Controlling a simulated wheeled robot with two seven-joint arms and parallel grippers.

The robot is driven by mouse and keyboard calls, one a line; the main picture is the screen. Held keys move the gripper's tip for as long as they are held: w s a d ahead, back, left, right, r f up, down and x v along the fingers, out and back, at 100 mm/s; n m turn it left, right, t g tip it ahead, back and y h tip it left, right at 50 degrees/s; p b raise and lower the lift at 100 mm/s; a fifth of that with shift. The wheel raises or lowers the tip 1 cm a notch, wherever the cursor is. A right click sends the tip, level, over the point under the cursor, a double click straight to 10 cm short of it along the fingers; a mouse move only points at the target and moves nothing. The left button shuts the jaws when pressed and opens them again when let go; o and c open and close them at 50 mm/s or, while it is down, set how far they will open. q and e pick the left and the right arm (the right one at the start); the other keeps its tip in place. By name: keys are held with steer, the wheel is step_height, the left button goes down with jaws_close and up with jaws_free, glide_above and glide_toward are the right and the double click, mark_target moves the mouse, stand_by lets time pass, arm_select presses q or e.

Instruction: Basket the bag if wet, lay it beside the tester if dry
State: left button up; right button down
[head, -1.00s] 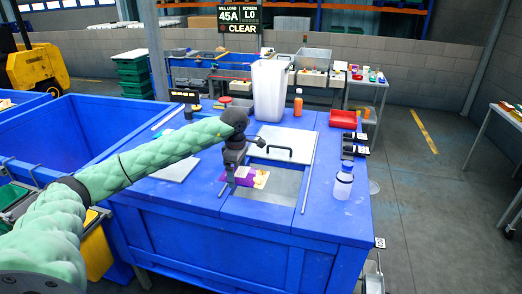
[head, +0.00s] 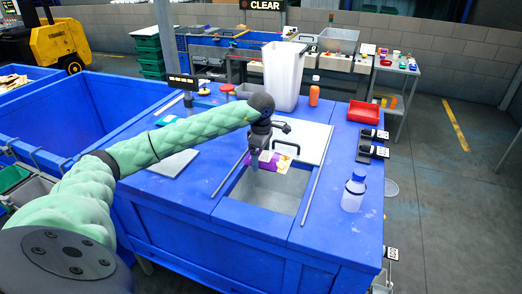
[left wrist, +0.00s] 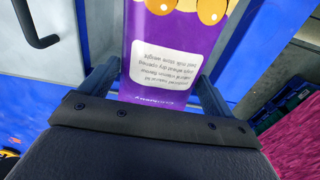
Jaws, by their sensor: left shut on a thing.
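My left gripper (head: 256,158) is shut on a purple bag with a white label and yellow pictures (head: 280,163). The bag is over the back part of an open rectangular well (head: 265,190) in the blue bench. In the left wrist view the bag (left wrist: 170,45) sits between the two fingers, label facing the camera. I cannot tell if it is wet or dry. A small black unit with a display (head: 183,82) stands at the bench's back left; I cannot tell if it is the tester. No basket is clearly identifiable. My right gripper is not in view.
A white lid with a black handle (head: 313,143) lies behind the well. A tall white bin (head: 283,75), orange bottle (head: 315,92), red tray (head: 363,112) and clear bottle (head: 354,190) stand around. A grey plate (head: 173,163) lies left. The bench's front left is clear.

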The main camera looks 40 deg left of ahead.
arm_select(q)
steer(key=shift+s+f, duration=0.2)
steer(key=shift+f, duration=1)
steer(key=shift+w+f, duration=0.1)
steer(key=shift+f, duration=0.2)
steer(key=o, duration=0.8)
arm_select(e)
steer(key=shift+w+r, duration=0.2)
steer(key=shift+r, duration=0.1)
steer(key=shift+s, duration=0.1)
